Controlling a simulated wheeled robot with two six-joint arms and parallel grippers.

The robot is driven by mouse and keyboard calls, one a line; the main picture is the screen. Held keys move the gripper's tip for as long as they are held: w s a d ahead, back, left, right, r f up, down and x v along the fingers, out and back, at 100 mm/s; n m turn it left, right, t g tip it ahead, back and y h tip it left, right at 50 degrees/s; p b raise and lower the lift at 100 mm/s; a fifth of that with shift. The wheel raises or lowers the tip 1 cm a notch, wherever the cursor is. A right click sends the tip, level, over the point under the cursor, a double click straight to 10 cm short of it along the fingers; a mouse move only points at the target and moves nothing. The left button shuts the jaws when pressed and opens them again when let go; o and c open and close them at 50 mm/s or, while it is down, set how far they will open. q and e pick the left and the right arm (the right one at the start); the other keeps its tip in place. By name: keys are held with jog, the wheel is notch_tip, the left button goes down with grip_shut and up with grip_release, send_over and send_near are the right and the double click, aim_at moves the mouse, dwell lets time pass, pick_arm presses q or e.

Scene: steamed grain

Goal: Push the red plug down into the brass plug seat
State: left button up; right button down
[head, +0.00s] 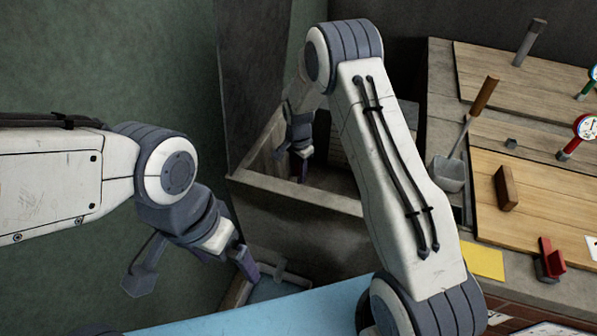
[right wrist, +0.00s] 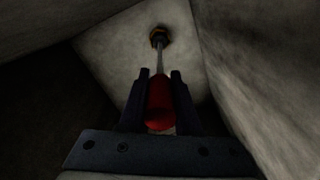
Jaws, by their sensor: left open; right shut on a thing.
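The red plug (right wrist: 159,103) shows in the right wrist view, between the two fingers of my right gripper (right wrist: 160,74), which is shut on it. A thin grey stem (right wrist: 160,60) runs from the plug to the brass plug seat (right wrist: 158,36) at the top of the view. The stem's far end overlaps the seat; I cannot tell how deep it sits. In the head view my right gripper (head: 291,164) reaches down into a grey walled bin, and the plug and seat are hidden there. My left gripper (head: 195,274) is open and empty at lower left, outside the bin.
The grey bin (head: 290,190) has walls close around my right gripper. A blue surface (head: 270,312) lies in front.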

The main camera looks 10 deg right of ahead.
jog(key=shift+f+b, duration=0.35)
jog(key=shift+f, duration=0.75)
jog(key=c, duration=0.5)
grip_release()
notch_tip(320, 180, up, 10)
jog(key=shift+r+p, duration=0.2)
jog(key=shift+p, duration=0.4)
